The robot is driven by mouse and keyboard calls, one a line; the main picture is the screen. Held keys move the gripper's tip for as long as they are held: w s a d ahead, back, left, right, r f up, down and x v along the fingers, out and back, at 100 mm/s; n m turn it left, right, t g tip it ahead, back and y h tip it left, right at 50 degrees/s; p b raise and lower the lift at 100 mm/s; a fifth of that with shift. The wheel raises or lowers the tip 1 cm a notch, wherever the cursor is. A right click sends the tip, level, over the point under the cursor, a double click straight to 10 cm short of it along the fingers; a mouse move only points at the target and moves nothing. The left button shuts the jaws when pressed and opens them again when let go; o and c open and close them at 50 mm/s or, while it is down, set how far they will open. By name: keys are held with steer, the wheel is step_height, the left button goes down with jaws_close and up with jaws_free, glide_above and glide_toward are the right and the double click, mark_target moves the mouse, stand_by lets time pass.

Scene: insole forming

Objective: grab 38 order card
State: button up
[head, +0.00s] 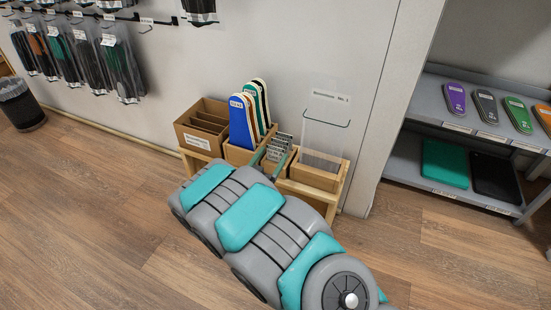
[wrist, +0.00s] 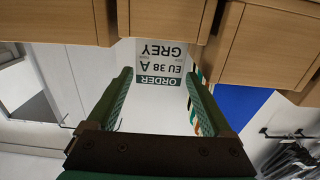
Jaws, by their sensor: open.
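The order card (wrist: 160,62) is white with a green "ORDER" band and reads "EU 38 A GREY", upside down in the wrist view. My gripper (wrist: 158,78) is open, with one green finger on each side of the card's lower picture edge. I cannot tell whether either finger touches it. In the head view my gripper (head: 272,160) is at the small middle box on the wooden bench, where a grey slotted piece (head: 280,147) shows. My arm hides much of that box, and the card's print is not readable there.
On the bench (head: 334,196), a box (head: 203,128) and a box of coloured insole shapes (head: 240,120) stand left of my gripper. The wall is just behind. A grey shelf (head: 405,160) with insoles is farther right.

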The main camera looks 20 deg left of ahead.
mark_target(275, 152)
steer(key=shift+w+d+f, duration=0.1)
steer(key=shift+w, duration=0.7)
steer(key=shift+w+d+f, duration=0.1)
steer(key=shift+w, duration=0.7)
steer(key=shift+c, duration=0.2)
steer(key=c, duration=0.9)
steer(key=shift+r, duration=0.15)
steer(key=shift+c, duration=0.2)
